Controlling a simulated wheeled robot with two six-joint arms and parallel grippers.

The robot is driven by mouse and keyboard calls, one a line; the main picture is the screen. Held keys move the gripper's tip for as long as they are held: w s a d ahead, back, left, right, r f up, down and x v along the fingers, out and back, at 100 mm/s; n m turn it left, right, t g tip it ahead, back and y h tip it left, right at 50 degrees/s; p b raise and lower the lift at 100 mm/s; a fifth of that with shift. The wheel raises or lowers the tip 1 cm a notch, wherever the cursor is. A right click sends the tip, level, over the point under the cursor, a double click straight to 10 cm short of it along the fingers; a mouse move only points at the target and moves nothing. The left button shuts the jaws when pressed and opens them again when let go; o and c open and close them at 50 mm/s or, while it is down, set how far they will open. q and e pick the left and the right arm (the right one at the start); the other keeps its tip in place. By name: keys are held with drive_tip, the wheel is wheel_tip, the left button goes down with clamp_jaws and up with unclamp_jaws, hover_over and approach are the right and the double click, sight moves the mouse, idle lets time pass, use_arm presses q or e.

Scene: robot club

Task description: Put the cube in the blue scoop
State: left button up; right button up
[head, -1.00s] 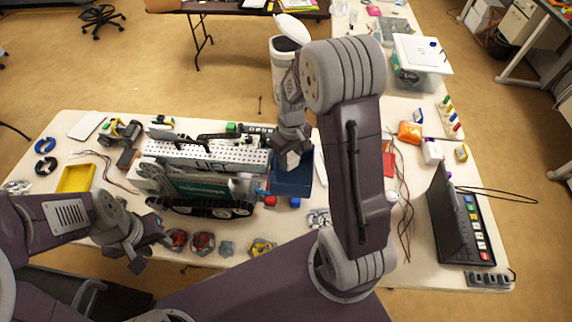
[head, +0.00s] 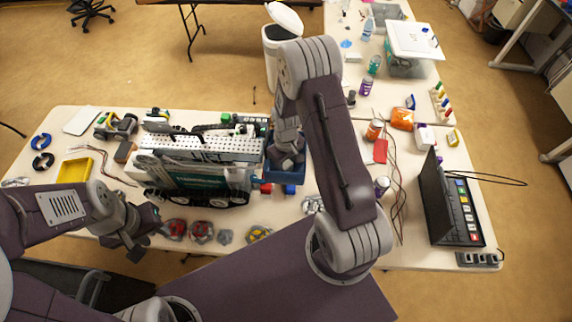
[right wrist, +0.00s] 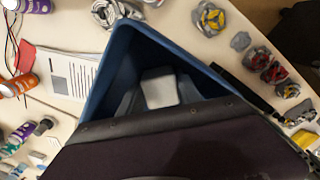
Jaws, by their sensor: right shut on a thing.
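The blue scoop (head: 284,174) is at the right end of the large tracked robot (head: 195,170) on the table. In the right wrist view its blue wall (right wrist: 104,95) surrounds my right gripper (right wrist: 158,92). My right gripper also shows in the head view (head: 287,160), pointing down at the scoop. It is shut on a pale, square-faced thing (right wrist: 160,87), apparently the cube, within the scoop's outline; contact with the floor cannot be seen. My left gripper (head: 143,243) is near the table's front edge, apart from the scoop; its jaw gap is unclear.
Bottles (head: 374,130), wires and an open black case (head: 452,212) stand to the right. A yellow tray (head: 76,168) is at the left.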

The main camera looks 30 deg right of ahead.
sight(286, 164)
drive_tip(key=o, duration=1.3)
drive_tip(key=shift+w+f, duration=0.1)
drive_tip(key=shift+w, duration=0.05)
drive_tip(key=shift+o, duration=0.2)
drive_tip(key=shift+s+r, duration=0.2)
wheel_tip(286, 164, up, 12)
drive_tip(key=b, duration=0.2)
drive_tip(key=s+a+m+t, duration=0.1)
drive_tip(key=s+a+m, duration=0.3)
drive_tip(key=s, duration=0.7)
wheel_tip(286, 164, down, 12)
drive_tip(key=a+n+b, duration=0.1)
drive_tip(key=b, duration=1.1)
